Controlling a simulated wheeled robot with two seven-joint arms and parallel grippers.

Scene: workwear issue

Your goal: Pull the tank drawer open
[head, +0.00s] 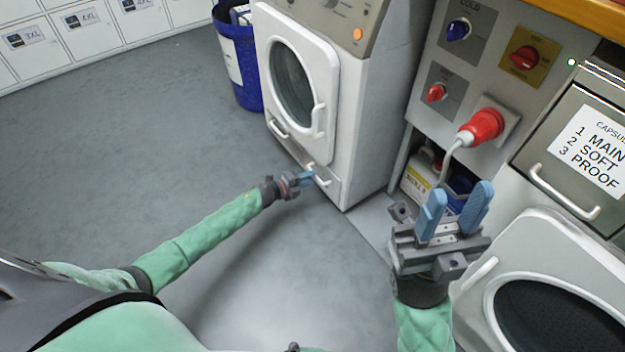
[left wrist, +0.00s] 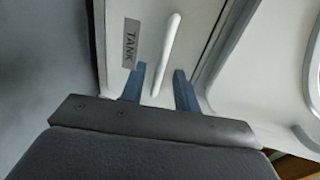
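The tank drawer (left wrist: 195,30) is a white front with a grey TANK label (left wrist: 131,43) and a white bar handle (left wrist: 170,45) in the left wrist view. In the head view, the drawer handle (head: 318,176) is low on the front of the white machine (head: 365,130). The drawer front looks flush with the machine. My left gripper (head: 308,179) is at this handle. Its blue fingers (left wrist: 160,88) are apart, with the handle's lower end between them in the picture; I cannot tell whether they touch it. My right gripper (head: 455,212) is open and empty, in front of the control panel.
A blue bin (head: 238,65) stands behind. A red plug (head: 483,127) with a cable is on the panel at right. Another round-door machine (head: 535,260) is at lower right. Grey floor at left is clear.

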